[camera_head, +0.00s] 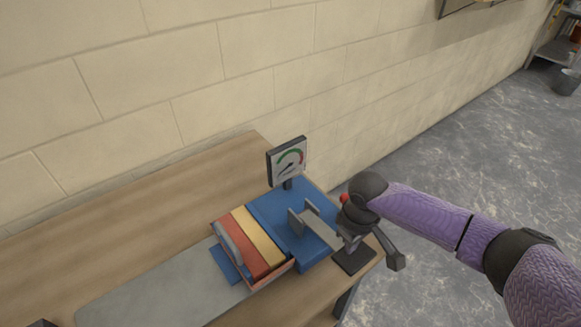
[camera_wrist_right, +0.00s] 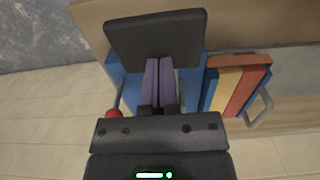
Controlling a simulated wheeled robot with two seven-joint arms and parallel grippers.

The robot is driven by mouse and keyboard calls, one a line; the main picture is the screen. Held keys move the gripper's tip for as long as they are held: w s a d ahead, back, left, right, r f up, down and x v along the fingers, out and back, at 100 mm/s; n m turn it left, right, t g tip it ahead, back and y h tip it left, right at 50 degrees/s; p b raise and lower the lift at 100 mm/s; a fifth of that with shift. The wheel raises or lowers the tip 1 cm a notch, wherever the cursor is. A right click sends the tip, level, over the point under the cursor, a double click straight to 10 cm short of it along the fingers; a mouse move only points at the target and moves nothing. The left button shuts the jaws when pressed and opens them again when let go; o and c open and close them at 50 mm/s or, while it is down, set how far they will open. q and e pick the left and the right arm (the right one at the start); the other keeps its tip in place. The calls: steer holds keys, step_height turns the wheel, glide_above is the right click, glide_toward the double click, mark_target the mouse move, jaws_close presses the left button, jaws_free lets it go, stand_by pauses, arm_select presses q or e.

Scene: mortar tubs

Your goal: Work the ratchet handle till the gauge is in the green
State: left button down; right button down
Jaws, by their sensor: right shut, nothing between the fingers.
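The gauge (camera_head: 287,161) stands upright on a short post at the back of a blue base (camera_head: 275,208). Its white face has a green arc and a smaller red part; the needle is too small to read surely. The ratchet handle shows as a red knob (camera_head: 344,198), close beside my right gripper (camera_head: 350,243). In the right wrist view the red knob (camera_wrist_right: 114,114) tops a thin grey rod, left of the purple fingers (camera_wrist_right: 159,82). These fingers are shut and empty, above a dark plate (camera_wrist_right: 155,32). My left gripper is not in view.
Red and yellow slabs (camera_head: 258,237) stand at the left of the blue base, with a grey handle on their outer face. A grey strip (camera_head: 150,295) runs along the wooden table (camera_head: 130,227). The wall is close behind; open floor lies to the right.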

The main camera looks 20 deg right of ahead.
steer(key=shift+f+b, duration=1.15)
steer(key=shift+f, duration=1.05)
steer(key=shift+f+b, duration=0.5)
steer(key=shift+f, duration=0.7)
steer(key=shift+r, duration=0.2)
step_height(320, 180, up, 14)
steer(key=p, duration=1.4)
steer(key=shift+f+p, duration=0.25)
steer(key=shift+p, duration=0.1)
steer(key=shift+f, duration=0.2)
steer(key=shift+f+b, duration=0.1)
steer(key=shift+b, duration=0.2)
